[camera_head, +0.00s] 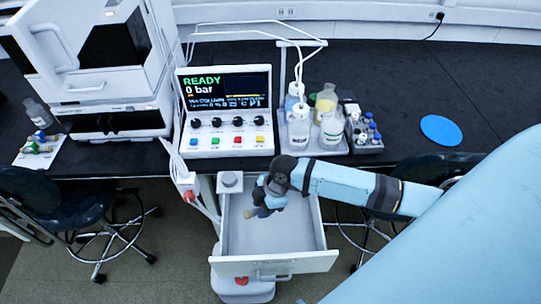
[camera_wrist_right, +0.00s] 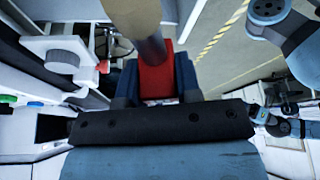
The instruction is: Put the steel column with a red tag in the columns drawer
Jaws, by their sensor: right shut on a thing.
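The steel column (camera_wrist_right: 140,22) runs up out of the top of the wrist view, and its red tag (camera_wrist_right: 157,76) shows between the blue fingers. My right gripper (camera_wrist_right: 157,84) is shut on it. In the head view my right gripper (camera_head: 262,209) points down over the open columns drawer (camera_head: 290,238), with its arm coming in from the right. The column is mostly hidden there, and I cannot tell whether it touches the drawer floor. The drawer looks otherwise empty.
The drawer front (camera_head: 300,262) sticks out from under the bench. A control box (camera_head: 224,143) reading READY 0 bar and a bottle tray (camera_head: 318,148) stand above it. Stools (camera_head: 40,203) flank the drawer. Small fittings lie on a white sheet (camera_head: 28,160) at left.

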